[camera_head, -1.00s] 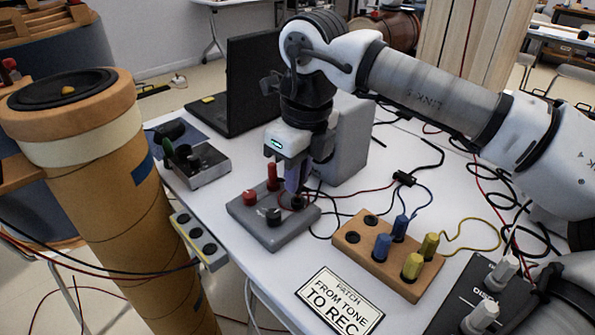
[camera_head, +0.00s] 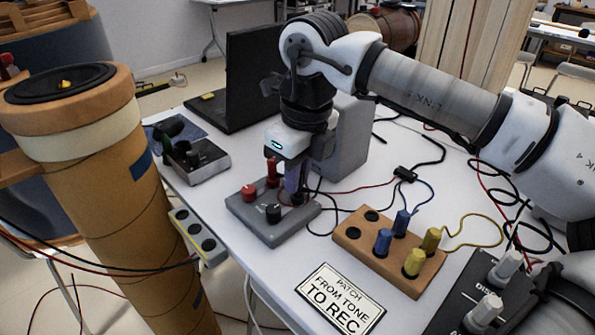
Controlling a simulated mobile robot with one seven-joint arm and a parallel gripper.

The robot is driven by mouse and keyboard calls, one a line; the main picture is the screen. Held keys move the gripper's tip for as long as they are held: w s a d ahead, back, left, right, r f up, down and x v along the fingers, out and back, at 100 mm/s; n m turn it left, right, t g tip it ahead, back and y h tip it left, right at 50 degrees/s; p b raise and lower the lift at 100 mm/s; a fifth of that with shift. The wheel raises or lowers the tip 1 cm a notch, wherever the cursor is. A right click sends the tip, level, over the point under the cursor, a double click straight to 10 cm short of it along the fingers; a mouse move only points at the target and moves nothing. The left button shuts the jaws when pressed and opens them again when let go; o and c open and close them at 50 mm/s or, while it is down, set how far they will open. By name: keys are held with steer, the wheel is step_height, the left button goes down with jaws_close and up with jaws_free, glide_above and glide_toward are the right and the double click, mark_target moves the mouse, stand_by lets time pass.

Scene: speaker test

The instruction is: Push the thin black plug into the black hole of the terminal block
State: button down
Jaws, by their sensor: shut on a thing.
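A grey block (camera_head: 262,232) on the white table carries red and black posts. A red plug (camera_head: 272,170) stands upright at its back. My gripper (camera_head: 292,190) points down at the block's back right corner, beside the red plug. It is shut, apparently on the thin black plug, which the fingers mostly hide. A black piece (camera_head: 298,198) shows at the fingertips, with thin leads running off to the right. I cannot tell how deep the plug sits.
A wooden block (camera_head: 352,248) with blue and yellow plugs is to the right. A label card (camera_head: 340,299) lies in front. A metal box (camera_head: 210,160), a laptop (camera_head: 252,75) and the large cardboard tube (camera_head: 95,190) stand left. Loose cables cross the table's right.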

steer(key=shift+f, duration=0.3)
steer(key=c, duration=1.3)
jaws_free()
steer(key=shift+c, duration=0.2)
steer(key=shift+r, duration=0.15)
steer(key=shift+r+p, duration=2.75)
steer(key=shift+r, duration=0.95)
steer(key=shift+f, duration=0.1)
